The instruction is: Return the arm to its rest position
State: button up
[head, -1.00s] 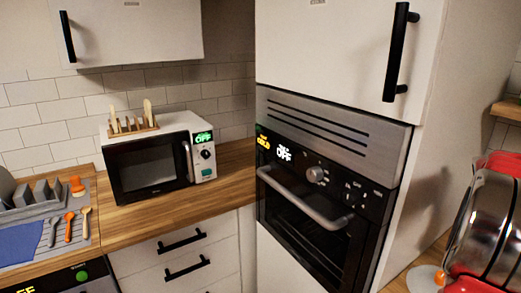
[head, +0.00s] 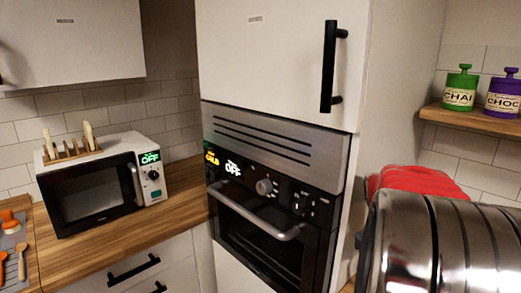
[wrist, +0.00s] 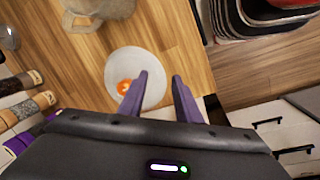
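My gripper (wrist: 160,78) shows in the wrist view with two purple fingers spread apart and nothing between them. It is above a wooden counter (wrist: 185,45). A round white plate (wrist: 152,62) with a small orange item (wrist: 124,86) on it lies under the left finger in that view. My gripper does not show in the head view. No marker of a rest position shows.
A large shiny metal and red appliance (head: 400,245) stands at the right, also in the wrist view (wrist: 255,25). Jars (head: 461,88) stand on a shelf. A beige vessel (wrist: 100,10) is beyond the plate. The oven (head: 270,200) and microwave (head: 95,190) are to the left.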

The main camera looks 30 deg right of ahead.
jog(key=w+a+r+n+t, duration=0.1)
jog(key=a+t, duration=0.1)
jog(key=a, duration=1.1)
jog(key=w+a+r+n+t+y, duration=0.1)
jog(key=a+r+t, duration=0.1)
jog(key=a, duration=1.1)
jog(key=w+a+r+n+t+y, duration=0.1)
jog(key=w+a+r+n+t, duration=0.1)
jog(key=a, duration=1.1)
jog(key=shift+a+t, duration=0.2)
jog(key=shift+t, duration=0.2)
jog(key=shift+s, duration=0.15)
